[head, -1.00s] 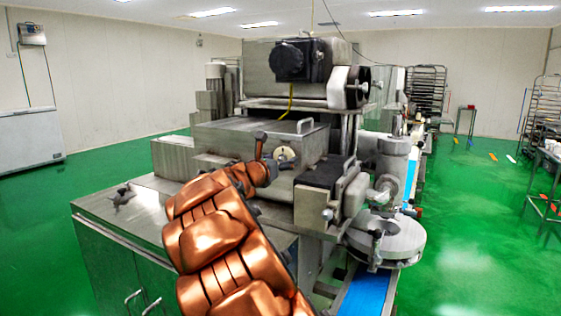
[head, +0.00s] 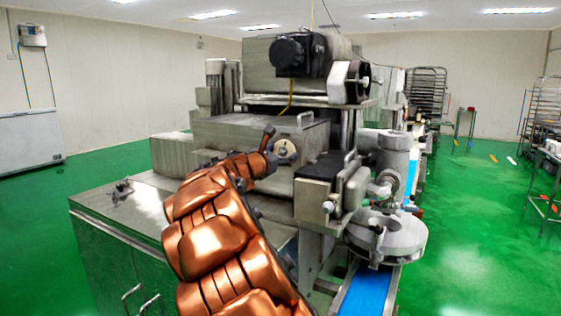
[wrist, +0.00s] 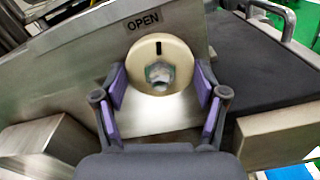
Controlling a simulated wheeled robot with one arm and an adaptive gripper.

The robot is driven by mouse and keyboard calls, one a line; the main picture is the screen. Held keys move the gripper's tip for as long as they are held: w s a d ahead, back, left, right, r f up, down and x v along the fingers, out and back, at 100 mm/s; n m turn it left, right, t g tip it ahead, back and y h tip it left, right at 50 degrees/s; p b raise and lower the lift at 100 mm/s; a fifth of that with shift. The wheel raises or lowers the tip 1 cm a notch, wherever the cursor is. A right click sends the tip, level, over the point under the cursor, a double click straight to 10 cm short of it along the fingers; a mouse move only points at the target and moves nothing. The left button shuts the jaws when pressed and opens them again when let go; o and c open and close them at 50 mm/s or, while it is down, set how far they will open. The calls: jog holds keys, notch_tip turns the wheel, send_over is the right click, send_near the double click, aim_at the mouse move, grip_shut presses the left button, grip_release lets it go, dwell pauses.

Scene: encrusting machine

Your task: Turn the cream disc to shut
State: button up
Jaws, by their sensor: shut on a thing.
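The cream disc (wrist: 160,52) is round, with a grey hex nut at its centre and a short black mark near its top edge. It sits on the machine's steel front panel (wrist: 80,58), below the word OPEN (wrist: 142,20), and the mark is close under that word, slightly right of it. My gripper (wrist: 160,76) has its purple-padded fingers on the left and right sides of the disc, shut on it. In the head view the disc (head: 285,149) shows beside my copper wrist, which hides most of my gripper (head: 272,160).
The steel machine body (head: 240,135) surrounds the disc. A boxy dark-topped unit (head: 318,172) juts out to its right. A steel bench top (head: 130,190) lies left and below. A blue belt (head: 365,292) runs at lower right.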

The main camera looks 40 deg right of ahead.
jog(key=m+b, duration=0.4)
jog(key=shift+f+m+b, duration=0.25)
jog(key=shift+m+b, duration=0.05)
jog(key=shift+m, duration=0.1)
jog(key=m+b, duration=0.4)
jog(key=b, duration=0.1)
jog(key=shift+f+m, duration=0.1)
jog(key=shift+m, duration=0.2)
jog(key=m+b, duration=0.4)
jog(key=shift+b, duration=0.3)
jog(key=shift+r+m+b, duration=0.3)
jog(key=shift+m+b, duration=0.2)
jog(key=shift+m, duration=0.3)
jog(key=o, duration=1.2)
jog(key=shift+a, duration=0.1)
